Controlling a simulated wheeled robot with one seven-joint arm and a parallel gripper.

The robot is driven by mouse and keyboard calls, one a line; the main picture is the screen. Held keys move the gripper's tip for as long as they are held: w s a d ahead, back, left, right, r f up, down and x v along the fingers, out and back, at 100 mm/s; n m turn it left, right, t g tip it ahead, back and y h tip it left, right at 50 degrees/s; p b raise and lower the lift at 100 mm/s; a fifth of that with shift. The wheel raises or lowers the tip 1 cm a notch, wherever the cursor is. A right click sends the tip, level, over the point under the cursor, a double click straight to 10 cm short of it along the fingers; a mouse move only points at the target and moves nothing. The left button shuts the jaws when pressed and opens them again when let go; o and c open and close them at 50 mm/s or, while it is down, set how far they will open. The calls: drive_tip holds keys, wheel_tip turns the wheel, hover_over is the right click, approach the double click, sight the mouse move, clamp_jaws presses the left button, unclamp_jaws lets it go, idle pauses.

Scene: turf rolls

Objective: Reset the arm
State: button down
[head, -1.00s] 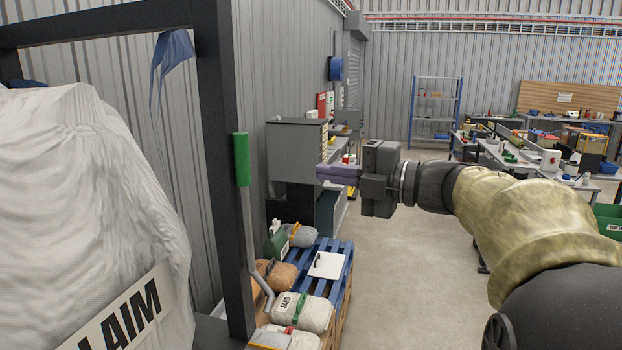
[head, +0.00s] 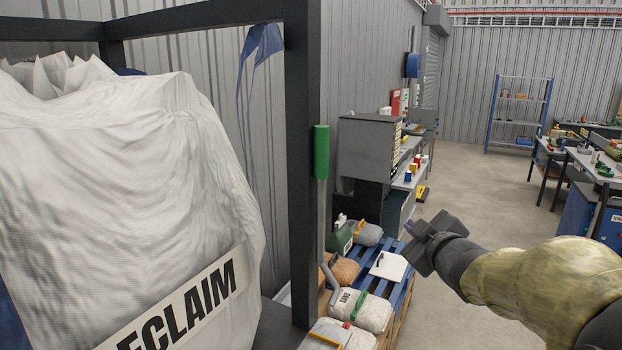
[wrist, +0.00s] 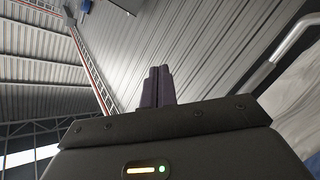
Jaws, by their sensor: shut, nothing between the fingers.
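My gripper (head: 408,226) is at the lower right of the head view, on the end of my arm with its khaki sleeve. It is in the air in front of the pallet's right side and holds nothing. In the wrist view its two purple-grey fingers (wrist: 157,86) stand side by side, closed together. The wrist camera looks up toward the wall and roof, with nothing at the fingertips.
A white bulk bag (head: 120,190) in a dark frame (head: 302,160) with a green-gripped lever (head: 321,152) fills the left. A blue pallet (head: 400,285) holds several sacks and a clipboard (head: 388,266). Open floor (head: 470,195) lies behind my arm.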

drive_tip(key=s+f+m+g+h, duration=0.1)
drive_tip(key=s+f+m+g, duration=0.2)
drive_tip(key=f, duration=0.4)
drive_tip(key=s+f+m+g+h, duration=0.2)
drive_tip(key=s+f+m+g, duration=0.1)
drive_tip(key=f, duration=0.5)
drive_tip(key=s+a+f+m+g, duration=0.2)
drive_tip(key=s+f+g, duration=0.1)
drive_tip(key=s+f, duration=0.2)
drive_tip(key=s+a+f+m+g+y, duration=0.1)
drive_tip(key=s+a+f+m+g, duration=0.1)
drive_tip(key=s, duration=0.8)
wheel_tip(320, 180, down, 4)
drive_tip(key=shift+a+r+g, duration=0.1)
drive_tip(key=shift+a+g, duration=0.7)
drive_tip(key=shift+g, duration=0.2)
drive_tip(key=shift+d, duration=0.1)
